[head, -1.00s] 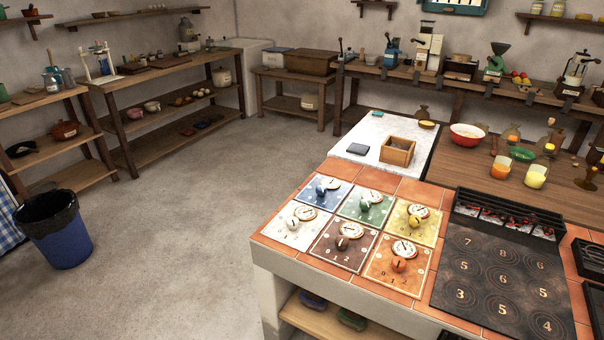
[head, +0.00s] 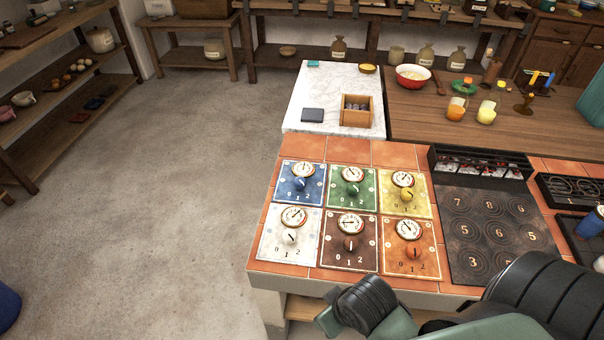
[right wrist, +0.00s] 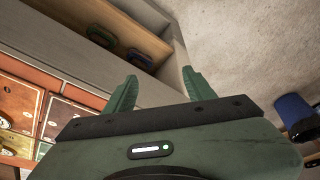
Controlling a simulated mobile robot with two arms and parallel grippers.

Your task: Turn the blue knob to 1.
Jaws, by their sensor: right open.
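The blue knob (head: 300,184) sits on a blue panel at the back left of a group of panels on the orange-tiled counter. The numbers 0, 1 and 2 are printed around it, and a round white dial is above it. Which number the knob points to is too small to tell. My right gripper (right wrist: 158,78) is open and empty in the right wrist view, beside the counter's front with its open shelf. In the head view my right arm enters at the bottom right, well in front of the blue knob. My left gripper is out of view.
Green, yellow, white, brown and orange knob panels surround the blue one. A dark numbered hob (head: 490,225) is to their right. A marble slab (head: 335,85) with a wooden box (head: 356,118) lies behind. Open floor (head: 180,180) is at the left.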

